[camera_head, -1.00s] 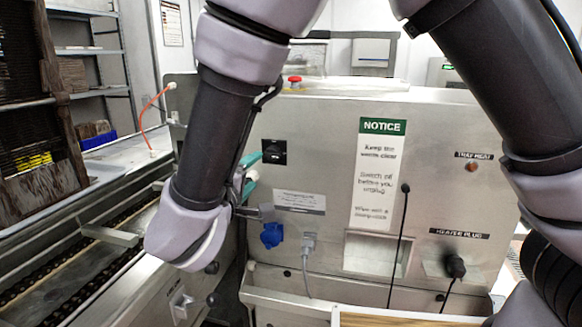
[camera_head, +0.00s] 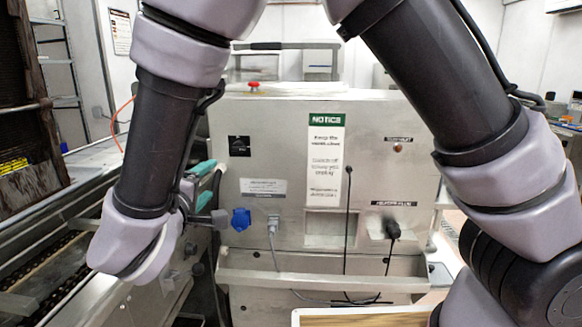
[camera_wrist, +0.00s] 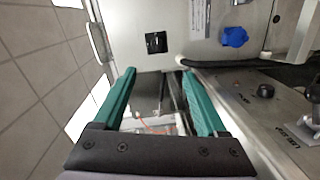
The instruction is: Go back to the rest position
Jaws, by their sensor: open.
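My gripper shows in the wrist view (camera_wrist: 158,74), with its two teal fingers apart and nothing between them. In the head view my gripper (camera_head: 205,184) is partly hidden behind my dark and grey arm links, in front of the left part of the steel machine (camera_head: 270,120). My arm is bent and reaches forward and down on the left. The blue socket (camera_head: 241,219) is just right of my gripper and apart from it; it also shows in the wrist view (camera_wrist: 234,37).
A grey plug (camera_head: 273,222) and a black plug (camera_head: 392,229) with hanging cords sit in the machine's front. A ledge (camera_head: 320,283) runs below them. A conveyor (camera_head: 50,270) lies at the left. A wood-bottomed tray (camera_head: 360,313) is at the bottom.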

